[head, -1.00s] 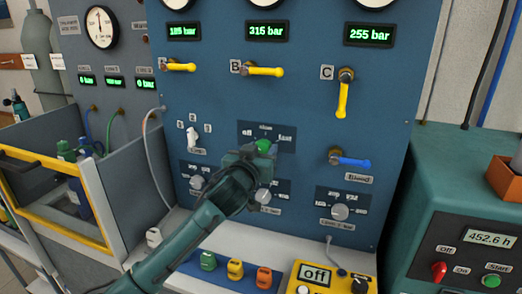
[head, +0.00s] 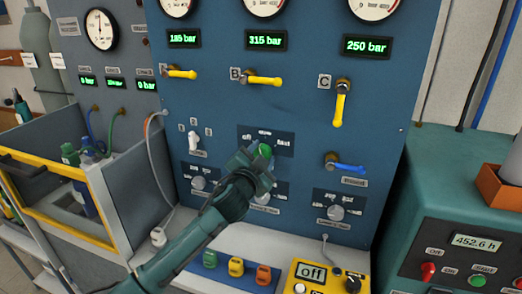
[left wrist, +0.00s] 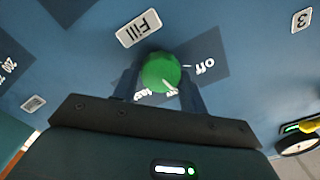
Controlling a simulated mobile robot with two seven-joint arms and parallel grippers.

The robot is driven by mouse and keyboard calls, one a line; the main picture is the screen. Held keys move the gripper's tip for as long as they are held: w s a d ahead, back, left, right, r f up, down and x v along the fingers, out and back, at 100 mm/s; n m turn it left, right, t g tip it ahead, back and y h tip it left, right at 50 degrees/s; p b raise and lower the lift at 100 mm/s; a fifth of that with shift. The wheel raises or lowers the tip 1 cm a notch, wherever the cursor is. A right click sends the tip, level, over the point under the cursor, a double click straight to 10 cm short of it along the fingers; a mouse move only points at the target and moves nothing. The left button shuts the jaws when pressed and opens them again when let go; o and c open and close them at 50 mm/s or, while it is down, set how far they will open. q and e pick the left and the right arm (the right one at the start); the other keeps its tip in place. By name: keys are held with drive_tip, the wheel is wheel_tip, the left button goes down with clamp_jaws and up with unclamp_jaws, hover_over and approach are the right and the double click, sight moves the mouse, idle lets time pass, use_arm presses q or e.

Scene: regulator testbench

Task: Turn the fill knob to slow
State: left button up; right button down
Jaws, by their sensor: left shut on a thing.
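The green fill knob (head: 265,150) sits on the blue panel, on a dark plate lettered off, slow and fast. In the left wrist view the knob (left wrist: 160,70) is between the two fingers, below a white Fill label (left wrist: 139,28). The off lettering shows to its right; the slow and fast lettering is partly covered near its lower edge. A pale mark on the knob's lower right seems to point toward the slow lettering, but I cannot be sure. My left gripper (head: 257,160) is shut on the knob. My right gripper is not in view.
Yellow valve handles A (head: 181,74), B (head: 262,81) and C (head: 340,104) are above. A blue bleed handle (head: 345,167) is to the right. Grey knobs (head: 336,212) are below. A yellow box (head: 318,275) reading off stands on the ledge.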

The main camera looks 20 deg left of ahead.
use_arm(q)
drive_tip(key=shift+m+p, duration=0.45)
drive_tip(key=shift+m, duration=0.65)
drive_tip(key=o, duration=1)
drive_tip(key=s+b, duration=0.2)
drive_tip(key=s, duration=1.1)
drive_tip(key=shift+a, duration=0.2)
drive_tip(key=shift+f, duration=0.1)
